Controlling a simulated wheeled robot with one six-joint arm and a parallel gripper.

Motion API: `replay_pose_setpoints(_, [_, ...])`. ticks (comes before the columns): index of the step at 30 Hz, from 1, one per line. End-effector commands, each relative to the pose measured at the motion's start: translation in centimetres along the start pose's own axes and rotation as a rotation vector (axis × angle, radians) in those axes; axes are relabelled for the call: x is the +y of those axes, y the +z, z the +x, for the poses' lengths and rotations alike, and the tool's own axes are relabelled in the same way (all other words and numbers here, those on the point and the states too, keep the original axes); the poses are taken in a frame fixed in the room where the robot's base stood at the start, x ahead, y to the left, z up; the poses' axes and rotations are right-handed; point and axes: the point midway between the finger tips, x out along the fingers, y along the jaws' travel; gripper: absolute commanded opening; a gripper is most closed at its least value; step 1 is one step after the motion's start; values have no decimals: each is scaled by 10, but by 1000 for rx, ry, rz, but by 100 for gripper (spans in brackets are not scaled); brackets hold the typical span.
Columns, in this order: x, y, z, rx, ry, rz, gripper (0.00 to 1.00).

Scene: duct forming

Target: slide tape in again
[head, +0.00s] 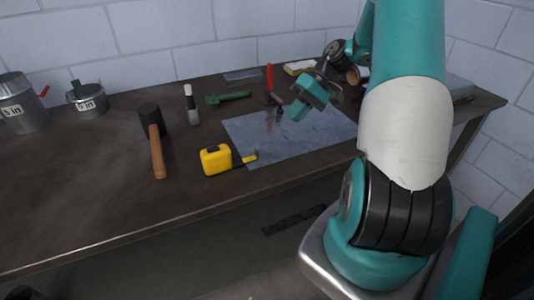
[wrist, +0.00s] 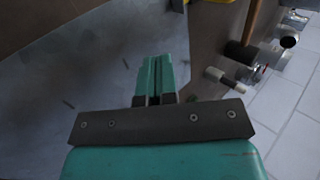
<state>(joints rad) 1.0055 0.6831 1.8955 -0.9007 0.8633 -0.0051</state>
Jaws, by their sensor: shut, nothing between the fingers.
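The yellow tape measure (head: 216,159) lies at the front left corner of the grey metal sheet (head: 285,143). A short length of its tape (head: 247,157) sticks out to the right, over the sheet's edge. My gripper (head: 298,112) is above the sheet, to the right of and behind the tape measure, and apart from it. In the wrist view my gripper (wrist: 154,60) has its fingers together with nothing between them. Only a yellow part of the tape measure (wrist: 208,2) shows there, cut off by the top edge.
A mallet (head: 153,130), a white-tipped tool (head: 191,105), a green tool (head: 228,98) and a red-handled tool (head: 270,82) lie left of and behind the sheet. Two metal cans (head: 20,104) (head: 87,98) stand at far left. The front left tabletop (head: 80,200) is clear.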

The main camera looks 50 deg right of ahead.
Motion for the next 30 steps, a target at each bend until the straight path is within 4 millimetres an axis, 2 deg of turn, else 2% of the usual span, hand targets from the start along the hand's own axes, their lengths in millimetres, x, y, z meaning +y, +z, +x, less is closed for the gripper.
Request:
replay_pose_setpoints(1, [14, 3, -2, 18, -40, -6, 0])
replay_pose_setpoints(3, [21, 7, -7, 31, -77, -20, 0])
replay_pose_setpoints(8, [22, 9, -3, 38, -102, -32, 0])
replay_pose_setpoints(11, [19, 8, 11, 35, -101, -32, 0])
replay_pose_setpoints(22, [11, 6, 89, 31, -100, -32, 0])
replay_pose_setpoints(30, [-15, 6, 111, 35, -97, -33, 0])
